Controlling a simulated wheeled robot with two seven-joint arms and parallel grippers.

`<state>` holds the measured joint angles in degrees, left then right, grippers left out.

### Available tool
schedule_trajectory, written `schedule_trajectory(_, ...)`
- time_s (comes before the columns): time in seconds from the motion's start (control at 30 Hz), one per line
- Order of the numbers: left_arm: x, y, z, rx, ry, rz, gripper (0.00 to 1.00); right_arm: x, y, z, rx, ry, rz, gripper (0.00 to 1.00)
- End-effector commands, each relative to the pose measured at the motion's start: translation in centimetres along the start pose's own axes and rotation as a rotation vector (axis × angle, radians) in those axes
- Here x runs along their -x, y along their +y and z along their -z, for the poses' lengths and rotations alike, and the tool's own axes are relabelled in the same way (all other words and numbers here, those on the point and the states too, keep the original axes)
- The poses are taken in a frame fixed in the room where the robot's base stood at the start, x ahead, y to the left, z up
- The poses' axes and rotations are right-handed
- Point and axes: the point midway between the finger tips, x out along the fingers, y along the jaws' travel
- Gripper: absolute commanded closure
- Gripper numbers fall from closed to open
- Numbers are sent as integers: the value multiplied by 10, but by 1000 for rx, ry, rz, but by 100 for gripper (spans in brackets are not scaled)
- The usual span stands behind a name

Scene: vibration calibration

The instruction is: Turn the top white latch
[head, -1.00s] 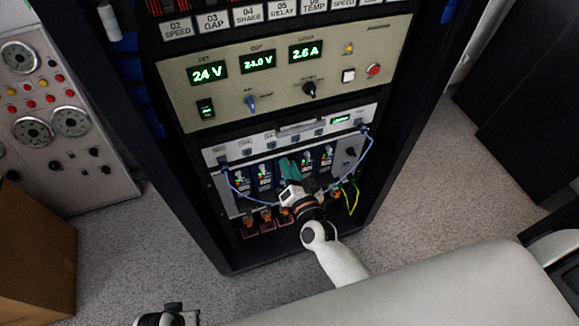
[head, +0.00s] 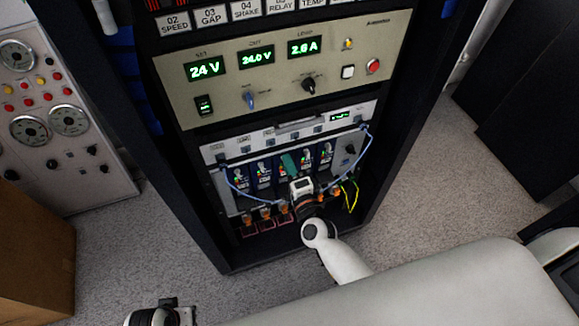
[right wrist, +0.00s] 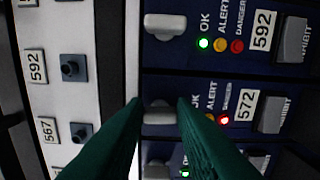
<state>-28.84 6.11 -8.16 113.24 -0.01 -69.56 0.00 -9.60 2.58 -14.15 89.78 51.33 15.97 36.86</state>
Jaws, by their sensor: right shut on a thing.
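My right gripper (head: 289,163) reaches into the row of blue modules low in the rack. In the right wrist view its green fingers (right wrist: 160,120) are shut on the white latch (right wrist: 158,117) at the top end of the module labelled 572. The fingers hide part of that latch. This module's red DANGER light (right wrist: 222,120) is lit. A grey block (right wrist: 271,114) sits at its other end. My left gripper (head: 165,315) is at the bottom edge of the head view, far from the rack, and its jaws do not show clearly.
A neighbouring module has a similar white latch (right wrist: 165,25) and a lit green light (right wrist: 203,43). Blue cables (head: 238,190) hang on both sides of the modules. A power panel (head: 290,70) is above. A brown box (head: 35,255) stands at left.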

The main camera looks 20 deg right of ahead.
Motion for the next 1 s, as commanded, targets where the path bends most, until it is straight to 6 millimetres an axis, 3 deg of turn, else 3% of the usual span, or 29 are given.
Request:
schedule_trajectory(0.7,8,2,-1,0,-4,-3,64,0,-1,0,-71,-1,1,99)
schedule_trajectory(0.73,7,2,-2,0,-4,-3,64,0,-1,0,-71,-1,1,72)
schedule_trajectory(0.8,7,2,-2,0,-5,-3,64,0,-1,0,-70,-1,1,60)
schedule_trajectory(0.83,7,2,-2,0,-5,-3,64,0,-1,0,-70,-1,1,55)
schedule_trajectory(1.0,7,2,-3,0,-6,-4,64,0,-1,0,-69,-1,1,55)
